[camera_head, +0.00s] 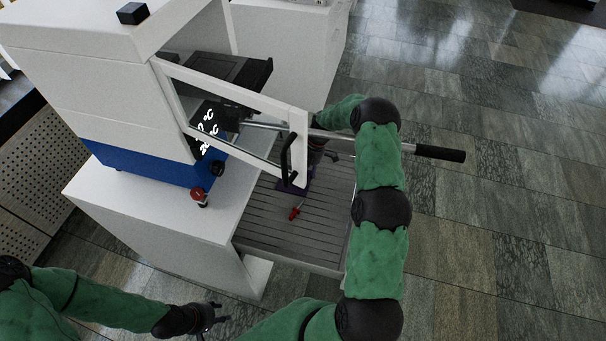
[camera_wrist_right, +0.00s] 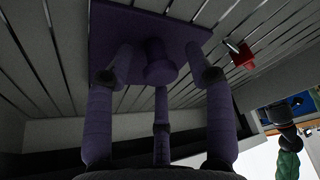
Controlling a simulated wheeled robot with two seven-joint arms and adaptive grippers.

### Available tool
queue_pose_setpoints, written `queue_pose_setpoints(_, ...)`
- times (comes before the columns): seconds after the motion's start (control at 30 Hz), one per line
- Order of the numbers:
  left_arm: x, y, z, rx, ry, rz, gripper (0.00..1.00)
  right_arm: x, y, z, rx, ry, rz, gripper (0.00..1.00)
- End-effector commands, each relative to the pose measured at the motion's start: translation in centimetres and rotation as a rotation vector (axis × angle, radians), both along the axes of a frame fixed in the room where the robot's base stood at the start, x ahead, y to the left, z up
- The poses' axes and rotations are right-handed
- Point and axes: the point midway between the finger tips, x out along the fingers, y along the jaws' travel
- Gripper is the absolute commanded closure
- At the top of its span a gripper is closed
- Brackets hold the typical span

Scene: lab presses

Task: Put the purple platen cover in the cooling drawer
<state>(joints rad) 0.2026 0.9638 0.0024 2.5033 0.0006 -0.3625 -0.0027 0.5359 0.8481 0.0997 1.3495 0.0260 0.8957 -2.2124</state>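The purple platen cover (camera_wrist_right: 105,35) is a flat square plate with a round knob (camera_wrist_right: 158,68). It lies on the slatted floor of the pulled-out drawer (camera_head: 277,226). In the head view only a piece of the cover (camera_head: 289,187) shows, behind the press door's corner. My right gripper (camera_wrist_right: 160,75) has its fingers spread around the knob, with gaps visible beside it. In the head view it is mostly hidden by the door frame and my arm. My left gripper (camera_head: 210,319) is empty, with fingers apart, low in front of the white cabinet.
The press door (camera_head: 297,122) hangs open over the drawer, its black handle (camera_head: 287,155) close to my right arm. A long lever with a black grip (camera_head: 440,153) sticks out to the right. A small red-handled item (camera_head: 295,213) lies in the drawer near the cover.

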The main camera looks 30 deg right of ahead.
Motion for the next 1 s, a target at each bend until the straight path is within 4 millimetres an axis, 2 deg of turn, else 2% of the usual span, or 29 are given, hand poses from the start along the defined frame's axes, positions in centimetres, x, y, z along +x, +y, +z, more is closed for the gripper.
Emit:
queue_pose_setpoints(0.17, 0.0, 0.0, 0.3, 0.000, 0.000, 0.000, 0.60, 0.0, 0.0, 0.3, 0.000, 0.000, 0.000, 0.46)
queue_pose_setpoints(0.27, 0.0, 0.0, 0.6, 0.000, 0.000, 0.000, 0.60, 0.1, -0.4, 1.2, -0.002, -0.002, -0.001, 0.46)
queue_pose_setpoints(0.7, 0.0, 0.0, 3.2, 0.000, 0.000, 0.000, 0.60, 0.4, -3.5, 8.9, -0.002, -0.003, -0.001, 0.46)
queue_pose_setpoints(0.83, 0.0, 0.0, 3.5, 0.000, 0.000, 0.000, 0.60, 0.4, -4.2, 10.4, -0.001, -0.001, 0.000, 0.46)
queue_pose_setpoints(1.0, 0.0, 0.0, 3.7, 0.000, 0.000, 0.000, 0.60, 0.4, -4.6, 11.3, 0.000, 0.000, 0.000, 0.46)
